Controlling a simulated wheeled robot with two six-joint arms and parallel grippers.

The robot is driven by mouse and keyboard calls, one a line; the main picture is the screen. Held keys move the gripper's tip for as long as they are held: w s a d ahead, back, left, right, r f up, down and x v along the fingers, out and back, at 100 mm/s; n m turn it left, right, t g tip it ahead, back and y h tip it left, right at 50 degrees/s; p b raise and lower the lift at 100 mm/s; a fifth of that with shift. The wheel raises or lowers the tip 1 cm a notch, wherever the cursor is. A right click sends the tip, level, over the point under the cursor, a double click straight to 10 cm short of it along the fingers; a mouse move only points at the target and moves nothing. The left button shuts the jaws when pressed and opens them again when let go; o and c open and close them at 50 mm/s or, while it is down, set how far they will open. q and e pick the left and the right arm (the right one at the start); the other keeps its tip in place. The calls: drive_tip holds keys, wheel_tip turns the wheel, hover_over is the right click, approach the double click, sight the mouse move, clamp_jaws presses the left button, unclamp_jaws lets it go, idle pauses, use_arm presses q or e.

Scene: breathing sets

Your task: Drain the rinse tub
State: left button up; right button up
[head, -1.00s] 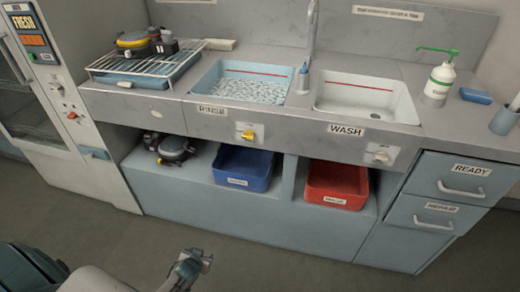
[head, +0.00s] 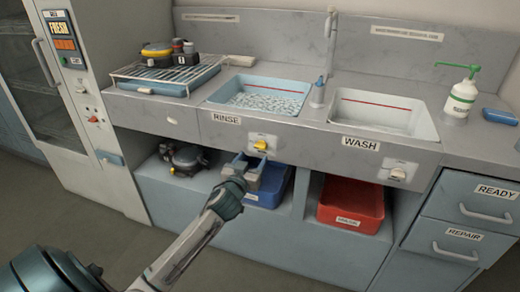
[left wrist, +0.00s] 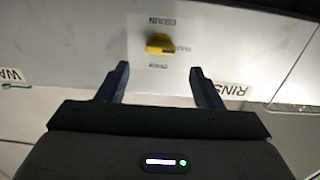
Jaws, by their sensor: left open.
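The rinse tub (head: 262,97) is the left, blue-walled basin, with rippled, pale water in it and a red line on its back wall. Its yellow drain knob (head: 261,144) sits on a white plate on the counter front below the basin. In the left wrist view the yellow knob (left wrist: 160,44) lies crosswise beyond and between the fingertips, not touched. My left gripper (head: 248,160) is open and empty, just below and in front of the knob; its two fingers (left wrist: 158,78) show apart. My right gripper is not in view.
The wash basin (head: 382,113) stands right of the rinse tub, with its own pale knob (head: 398,174). A blue bin (head: 272,188) and red bin (head: 352,204) sit on the shelf below. A wire rack (head: 168,72) holds a yellow-and-black device at left.

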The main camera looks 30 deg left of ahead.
sight(259, 148)
use_arm(q)
drive_tip(key=x, duration=0.7)
drive_tip(key=shift+p, duration=0.4)
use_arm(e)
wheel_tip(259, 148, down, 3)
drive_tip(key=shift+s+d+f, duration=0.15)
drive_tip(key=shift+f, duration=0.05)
use_arm(q)
drive_tip(key=c, duration=1)
